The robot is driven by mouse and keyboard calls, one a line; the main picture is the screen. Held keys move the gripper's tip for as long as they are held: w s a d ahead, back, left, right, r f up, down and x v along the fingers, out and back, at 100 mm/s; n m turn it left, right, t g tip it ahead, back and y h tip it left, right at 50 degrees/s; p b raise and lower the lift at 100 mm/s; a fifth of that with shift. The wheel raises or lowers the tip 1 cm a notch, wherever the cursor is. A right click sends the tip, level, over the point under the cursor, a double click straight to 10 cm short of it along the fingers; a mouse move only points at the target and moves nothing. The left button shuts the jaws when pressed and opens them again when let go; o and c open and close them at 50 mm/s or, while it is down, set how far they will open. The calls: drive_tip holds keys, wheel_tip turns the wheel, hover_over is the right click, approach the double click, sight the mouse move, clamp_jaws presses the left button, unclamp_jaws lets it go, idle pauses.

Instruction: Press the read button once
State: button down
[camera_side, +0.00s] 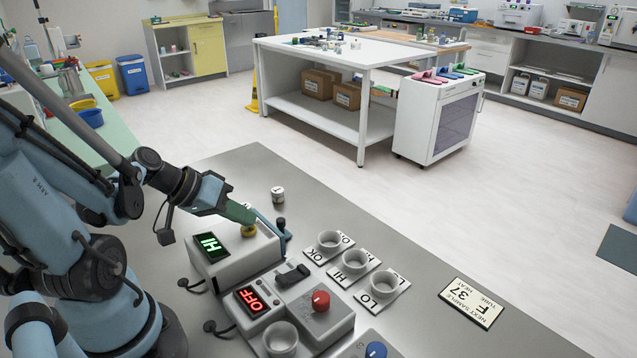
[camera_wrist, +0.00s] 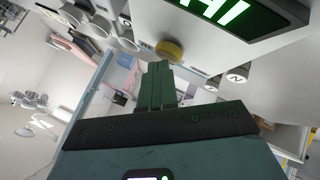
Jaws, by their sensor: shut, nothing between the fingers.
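A pale box-shaped reader (camera_side: 238,262) stands on the grey bench, with a lit green display (camera_side: 209,246) showing "HI". A round yellow button (camera_side: 248,231) sits on its top; I take it as the read button. In the wrist view the button (camera_wrist: 170,50) shows just beyond the fingertips, beside the green display (camera_wrist: 235,12). My gripper (camera_side: 250,217) is shut and empty, its green fingers pointing down toward the button. The fingertips also show in the wrist view (camera_wrist: 158,66). The tips are very close to the button; I cannot tell whether they touch.
A heater unit (camera_side: 330,318) with a red "OFF" display and red knob (camera_side: 320,300) stands in front. Several white cups (camera_side: 354,261) stand nearby, some on labelled cards. A small capped vial (camera_side: 278,195) stands behind. A sample card (camera_side: 471,302) lies right; bench around it is clear.

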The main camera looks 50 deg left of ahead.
sight(247, 230)
drive_tip(key=shift+r, duration=0.85)
drive_tip(key=shift+r, duration=0.1)
drive_tip(key=shift+r, duration=2.4)
drive_tip(key=shift+w+d+f+m+g, duration=0.15)
drive_tip(key=shift+d+f+m+g, duration=0.15)
drive_tip(key=shift+d, duration=0.15)
drive_tip(key=d, duration=0.1)
drive_tip(key=d+m+g, duration=0.1)
drive_tip(key=w+d+f+y, duration=0.1)
drive_tip(key=shift+d+m+g, duration=0.1)
drive_tip(key=shift+m+g, duration=0.2)
drive_tip(key=shift+m, duration=0.1)
drive_tip(key=d+m, duration=0.1)
drive_tip(key=w+d+r+m+y, duration=0.1)
drive_tip(key=d, duration=0.1)
drive_tip(key=w+d+m, duration=0.1)
drive_tip(key=d, duration=0.1)
drive_tip(key=shift+w+r+y, duration=0.15)
drive_tip(key=shift+w+y, duration=0.05)
drive_tip(key=shift+y, duration=0.2)
